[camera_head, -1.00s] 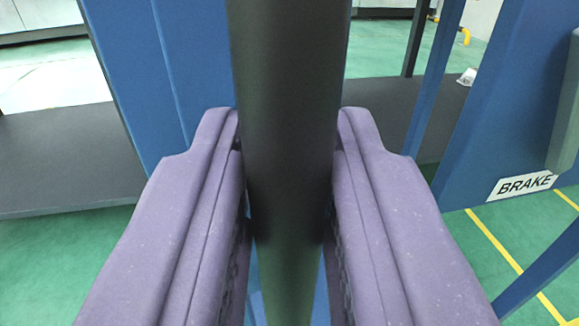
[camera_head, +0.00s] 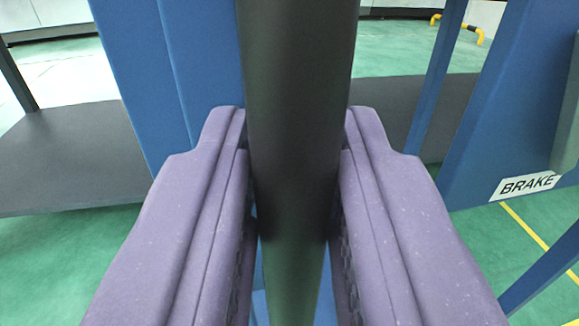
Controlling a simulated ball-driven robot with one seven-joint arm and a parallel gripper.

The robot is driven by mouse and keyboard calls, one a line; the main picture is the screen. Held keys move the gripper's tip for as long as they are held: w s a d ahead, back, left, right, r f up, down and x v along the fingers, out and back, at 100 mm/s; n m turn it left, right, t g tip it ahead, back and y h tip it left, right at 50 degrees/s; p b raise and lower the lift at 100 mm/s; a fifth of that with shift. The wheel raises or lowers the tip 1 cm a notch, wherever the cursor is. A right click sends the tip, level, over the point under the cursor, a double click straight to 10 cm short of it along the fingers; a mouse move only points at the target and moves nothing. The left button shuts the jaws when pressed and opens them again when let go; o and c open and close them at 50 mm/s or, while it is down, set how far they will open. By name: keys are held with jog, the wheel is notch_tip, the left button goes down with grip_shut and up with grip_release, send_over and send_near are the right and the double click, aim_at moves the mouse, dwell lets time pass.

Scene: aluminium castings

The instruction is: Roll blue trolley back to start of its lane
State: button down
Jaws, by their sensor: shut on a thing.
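My gripper (camera_head: 293,190) is shut on a dark, upright round bar (camera_head: 294,100), with one purple finger on each side of it. The bar runs from the top of the picture to the bottom, directly in front of blue uprights. The blue trolley (camera_head: 145,70) shows as blue posts and panels behind and beside the bar. A white label reading BRAKE (camera_head: 526,185) is on its blue panel at the right. The trolley's wheels are out of view, and the bar and fingers hide the middle of it.
A dark grey flat surface (camera_head: 70,160) extends behind the blue posts on both sides. The green floor (camera_head: 75,245) has yellow lines (camera_head: 540,243) at the lower right.

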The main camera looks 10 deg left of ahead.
jog(key=shift+s+a+f, duration=0.15)
jog(key=shift+a, duration=0.05)
jog(key=c, duration=1.1)
grip_release()
jog(key=shift+a, duration=0.15)
jog(key=shift+s, duration=0.35)
jog(key=s+d+p, duration=0.1)
jog(key=s+p, duration=0.1)
jog(key=s, duration=0.5)
jog(key=shift+p, duration=0.4)
jog(key=shift+s, duration=0.1)
